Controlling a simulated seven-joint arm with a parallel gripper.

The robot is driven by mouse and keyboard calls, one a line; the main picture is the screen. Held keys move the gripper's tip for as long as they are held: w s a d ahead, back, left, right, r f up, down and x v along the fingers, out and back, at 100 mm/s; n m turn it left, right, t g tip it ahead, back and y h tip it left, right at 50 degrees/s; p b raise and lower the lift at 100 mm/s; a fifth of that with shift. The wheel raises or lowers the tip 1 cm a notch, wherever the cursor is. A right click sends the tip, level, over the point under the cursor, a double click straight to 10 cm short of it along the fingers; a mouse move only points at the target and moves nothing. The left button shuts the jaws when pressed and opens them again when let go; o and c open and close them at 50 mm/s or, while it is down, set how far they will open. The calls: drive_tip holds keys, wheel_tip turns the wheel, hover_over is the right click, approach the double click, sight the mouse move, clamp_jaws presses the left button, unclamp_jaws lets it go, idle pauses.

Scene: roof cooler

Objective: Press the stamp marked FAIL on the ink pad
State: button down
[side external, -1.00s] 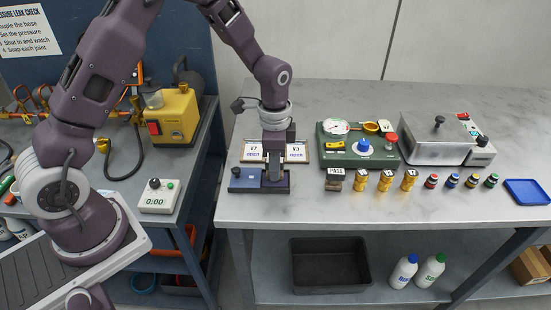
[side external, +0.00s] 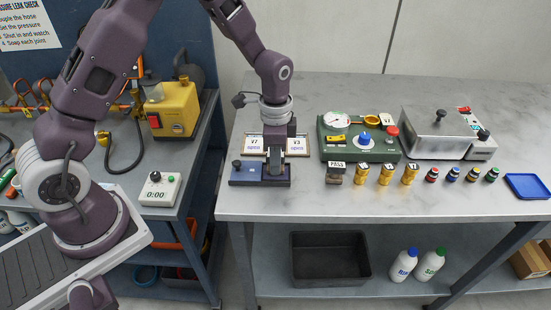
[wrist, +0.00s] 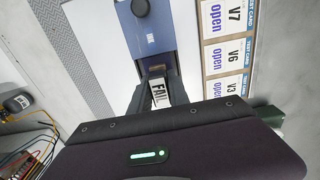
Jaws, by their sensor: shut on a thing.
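My gripper (side external: 275,175) points down over the right end of the blue ink pad (side external: 246,180) and is shut on the FAIL stamp. In the wrist view, the stamp's white FAIL label (wrist: 157,93) shows between the fingers (wrist: 156,88). The stamp's base is mostly hidden by the fingers, and I cannot tell whether it touches the pad. The pad's blue body with a black knob also shows in the wrist view (wrist: 148,40), just beyond the fingers. The PASS stamp (side external: 335,177) stands upright on the bench, right of the pad and apart from my gripper.
Test cards marked open (side external: 254,144) lie behind the pad. A green gauge box (side external: 345,150), brass pieces (side external: 386,174), small colour-capped jars (side external: 452,175) and a blue tray (side external: 527,187) are to the right. Bare bench (side external: 400,203) runs along the front.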

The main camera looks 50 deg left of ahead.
drive_tip(key=shift+f, duration=0.3)
idle(0.8)
wheel_tip(320, 180, up, 7)
drive_tip(key=shift+r, duration=0.1)
idle(0.4)
